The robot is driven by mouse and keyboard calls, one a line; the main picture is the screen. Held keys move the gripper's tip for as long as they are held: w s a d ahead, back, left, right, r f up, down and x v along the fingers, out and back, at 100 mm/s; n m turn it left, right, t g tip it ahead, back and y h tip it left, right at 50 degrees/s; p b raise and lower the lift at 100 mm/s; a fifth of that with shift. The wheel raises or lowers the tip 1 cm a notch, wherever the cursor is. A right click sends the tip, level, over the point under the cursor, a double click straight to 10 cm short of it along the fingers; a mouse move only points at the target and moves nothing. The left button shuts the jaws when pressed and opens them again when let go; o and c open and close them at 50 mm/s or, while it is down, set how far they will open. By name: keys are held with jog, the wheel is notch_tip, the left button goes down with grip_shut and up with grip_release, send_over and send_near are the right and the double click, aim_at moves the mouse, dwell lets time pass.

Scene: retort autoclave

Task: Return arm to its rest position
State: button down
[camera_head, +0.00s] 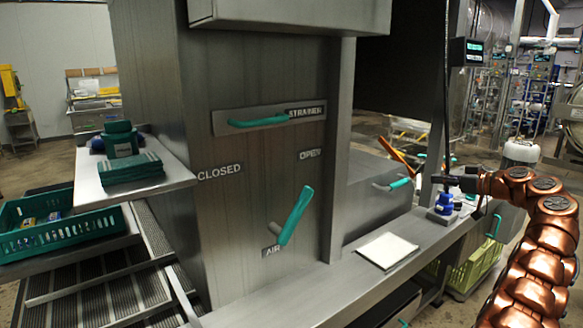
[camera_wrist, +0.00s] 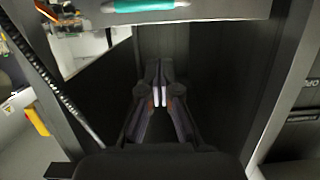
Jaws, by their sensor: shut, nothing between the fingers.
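My copper-coloured arm comes in from the right of the head view and reaches left. Its dark gripper (camera_head: 441,179) is at the arm's left end, above the steel ledge and close over a small blue device. In the wrist view my gripper's two fingertips (camera_wrist: 159,86) are together with nothing between them. A dark recess and panel lie behind them.
A steel cabinet carries a teal strainer handle (camera_head: 258,121) and a tilted teal air lever (camera_head: 295,216). The blue device (camera_head: 444,202) and a white pad (camera_head: 387,250) sit on the ledge (camera_head: 290,303). A teal crate (camera_head: 62,236) stands left; a white-topped container (camera_head: 520,152) is near my arm.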

jog(key=s+a+r+m+g+y+p, duration=0.1)
jog(key=s+a+r+g, duration=0.15)
jog(key=a, duration=0.55)
jog(key=s+a+r+m+g+p, duration=0.2)
jog(key=a+r, duration=0.1)
jog(key=a, duration=0.6)
jog(key=s+a+f+g+h+p, duration=0.15)
jog(key=s+a+g, duration=0.25)
jog(key=s+a, duration=1.05)
jog(key=s+a+f+m+g+h+p, duration=0.1)
jog(key=s+f+g+h+p, duration=0.1)
jog(key=s, duration=0.8)
jog(key=s+a+f+m+g+h+p, duration=0.1)
jog(key=s+f+g+h, duration=0.15)
jog(key=s, duration=0.85)
jog(key=s+d+f+m+h+p, duration=0.1)
jog(key=s+d+f+h, duration=0.1)
jog(key=s, duration=0.8)
jog(key=s+d+f+m+g+h+p, duration=0.1)
jog(key=s+d+f, duration=0.3)
jog(key=s, duration=0.7)
jog(key=shift+d+f+h+p, duration=0.2)
jog(key=shift+d+h+p, duration=0.25)
jog(key=shift+d, duration=0.45)
